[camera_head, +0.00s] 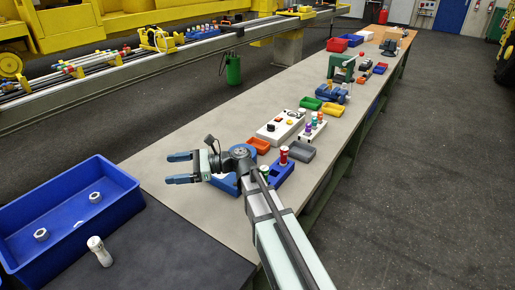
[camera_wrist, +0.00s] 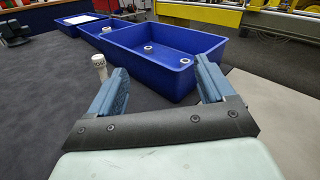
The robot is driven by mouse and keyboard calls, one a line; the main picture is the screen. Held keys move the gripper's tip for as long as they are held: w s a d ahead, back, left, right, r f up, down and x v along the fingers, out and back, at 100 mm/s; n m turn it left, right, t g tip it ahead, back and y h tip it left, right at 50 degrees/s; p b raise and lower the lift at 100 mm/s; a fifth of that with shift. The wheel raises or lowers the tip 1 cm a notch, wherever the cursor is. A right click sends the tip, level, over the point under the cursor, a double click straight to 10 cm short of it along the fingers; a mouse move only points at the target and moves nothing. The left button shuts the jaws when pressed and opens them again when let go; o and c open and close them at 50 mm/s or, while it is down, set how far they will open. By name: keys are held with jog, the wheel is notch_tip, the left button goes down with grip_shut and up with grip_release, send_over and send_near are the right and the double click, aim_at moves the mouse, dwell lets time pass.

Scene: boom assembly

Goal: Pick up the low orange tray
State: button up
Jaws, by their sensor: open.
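A low orange tray (camera_head: 259,145) sits on the grey bench in the head view, just behind and right of my gripper's wrist, beside a white control box. My gripper (camera_head: 180,168) is open and empty, held above the near end of the bench and pointing left, away from the orange tray. In the wrist view my gripper (camera_wrist: 160,92) shows both fingers spread with nothing between them. The orange tray is not in the wrist view. Part of its near side may be hidden by my arm.
A big blue bin (camera_head: 112,180) with large nuts stands at left, with a white cylinder (camera_head: 99,251) before it. Near the orange tray are a white control box (camera_head: 280,127), a grey tray (camera_head: 301,151), blue holders (camera_head: 280,172) and a yellow tray (camera_head: 333,109). The bench's left strip is clear.

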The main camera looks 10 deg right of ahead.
jog(key=w+d+r+t+h, duration=0.1)
jog(key=w+d, duration=0.2)
jog(key=w, duration=0.3)
jog(key=w+d+r+t+h, duration=0.1)
jog(key=w+d+h, duration=0.1)
jog(key=w+d, duration=0.35)
jog(key=n+g+h, duration=0.2)
jog(key=n+h, duration=1.3)
jog(key=n, duration=0.5)
send_over(258, 143)
jog(key=s+a, duration=0.1)
jog(key=s, duration=0.1)
notch_tip(258, 143, down, 3)
jog(key=f+n, duration=0.1)
jog(key=f, duration=0.2)
jog(key=f+n, duration=0.2)
jog(key=f, duration=0.1)
jog(key=f+n, duration=0.2)
jog(key=f, duration=0.1)
jog(key=shift+s, duration=0.4)
jog(key=shift+s+d+f, duration=0.1)
jog(key=shift+f, duration=1.15)
jog(key=shift+s+f, duration=0.1)
jog(key=shift+f, duration=1.15)
jog(key=shift+c, duration=0.3)
